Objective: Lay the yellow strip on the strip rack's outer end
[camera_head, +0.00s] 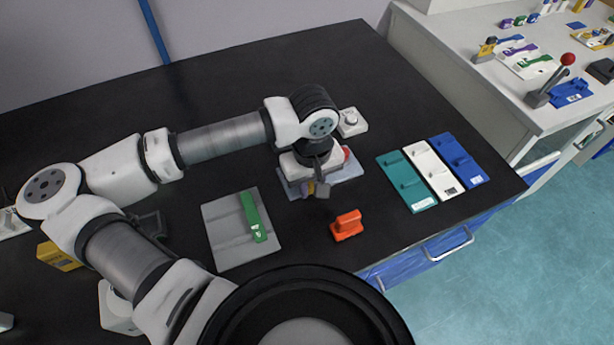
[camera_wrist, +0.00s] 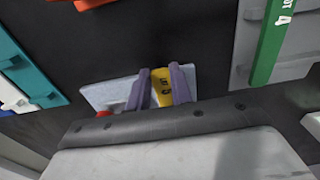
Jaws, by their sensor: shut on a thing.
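My gripper (camera_head: 313,190) has purple fingers, which also show in the wrist view (camera_wrist: 162,84). It is shut on the yellow strip (camera_wrist: 160,87), which has dark printing. Only a small yellow part of the strip shows in the head view (camera_head: 310,187). The strip is over or at a pale plate (camera_head: 347,173); I cannot tell whether they touch. A grey flat rack (camera_head: 222,228), likely the strip rack, lies left of my gripper in the head view. A green strip (camera_head: 253,217) lies on its right part. In the wrist view the rack (camera_wrist: 243,48) is at upper right.
A red knob (camera_head: 346,154) is on the pale plate. An orange block (camera_head: 347,225) stands right of the rack. Teal (camera_head: 407,183), white (camera_head: 433,171) and blue (camera_head: 459,160) plates lie at the right, near the table edge. Bare black table separates the rack and the orange block.

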